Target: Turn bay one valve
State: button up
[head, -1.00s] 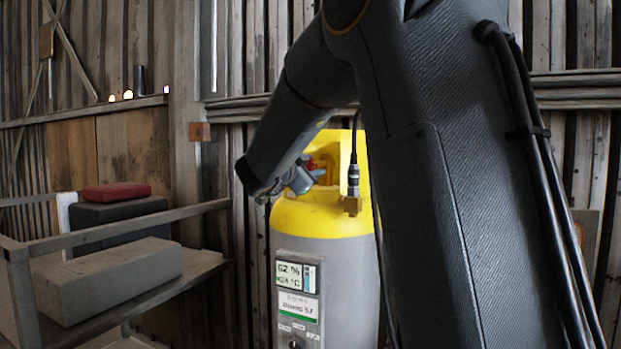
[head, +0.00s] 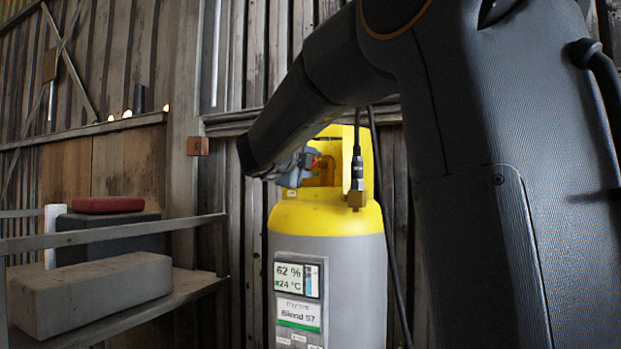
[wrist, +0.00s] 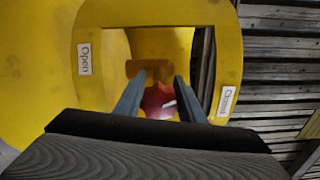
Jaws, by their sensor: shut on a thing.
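A grey cylinder (head: 340,250) with a yellow top collar (head: 350,212) stands against the wall in the head view. Its red valve handle (wrist: 158,100) sits inside the yellow collar opening in the wrist view, between my two fingers. My gripper (wrist: 157,92) is shut on the red valve handle. The collar carries an "Open" label (wrist: 84,59) on the left and a "Closed" label (wrist: 226,101) on the right. In the head view my gripper (head: 308,161) reaches into the collar from the left, and my arm hides part of it.
A brass fitting with a black cable (head: 356,180) rises at the collar's front. A display panel (head: 299,294) reads 62 % and 24 °C. A shelf at left holds a grey block (head: 90,290), a dark case (head: 110,232) and a red item (head: 108,205).

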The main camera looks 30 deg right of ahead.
jog(key=m+b, duration=0.4)
jog(key=shift+m+b, duration=0.3)
jog(key=shift+b, duration=0.05)
dwell(0.4)
jog(key=o, duration=1)
jog(key=shift+o, duration=0.2)
jog(key=b+v, duration=0.1)
jog(key=v, duration=0.7)
